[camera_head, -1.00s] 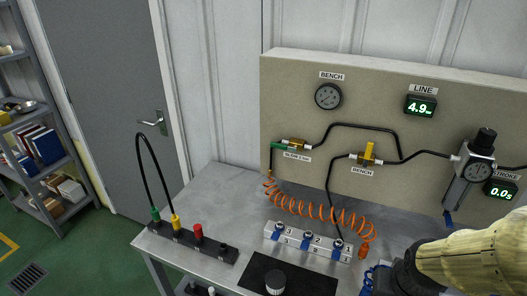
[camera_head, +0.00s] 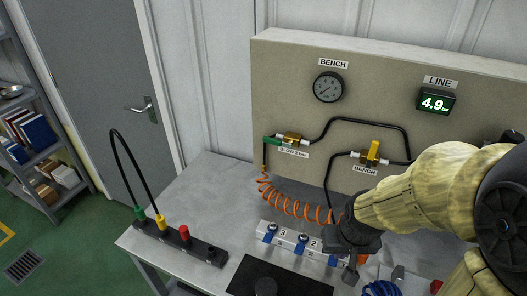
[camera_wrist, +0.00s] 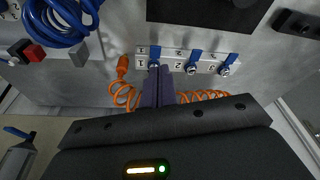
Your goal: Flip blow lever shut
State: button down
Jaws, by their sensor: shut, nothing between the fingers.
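The blow valve (camera_head: 291,139) is a brass body on the panel above a label reading BLOW. Its green lever (camera_head: 272,141) points left, roughly in line with the pipe. My gripper (camera_head: 350,277) is shut and empty, pointing down over the bench to the right of and below the valve, well apart from it. In the wrist view my gripper's dark fingers (camera_wrist: 161,76) are together, in front of the numbered manifold. The blow valve does not show in the wrist view.
A second valve with an upright yellow lever (camera_head: 370,150) is labelled BENCH. The white manifold (camera_head: 289,238) with blue levers and an orange coiled hose (camera_head: 290,207) are close by. The LINE display (camera_head: 435,101) reads 4.9. My arm hides the panel's right side.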

jog(key=w+a+f+n+t+h+p, duration=0.1)
jog(key=w+n+h+p, duration=0.2)
jog(key=w+n+h, duration=0.35)
jog(key=w+a+n+h+p, duration=0.1)
jog(key=w+n+h+p, duration=0.2)
jog(key=n+h, duration=0.6)
jog(key=w+a+n+t+y+p, duration=0.1)
jog(key=w+a+n+t+y, duration=0.3)
jog(key=a+n+t, duration=0.4)
jog(key=w+a+n+t+y+p, duration=0.1)
jog(key=w+a+n+t+y, duration=0.3)
jog(key=a+n+t, duration=0.4)
jog(key=a+r, duration=0.1)
jog(key=a, duration=0.3)
jog(key=shift+w+d+p, duration=0.1)
jog(key=shift+w+p, duration=0.05)
jog(key=shift+p, duration=0.2)
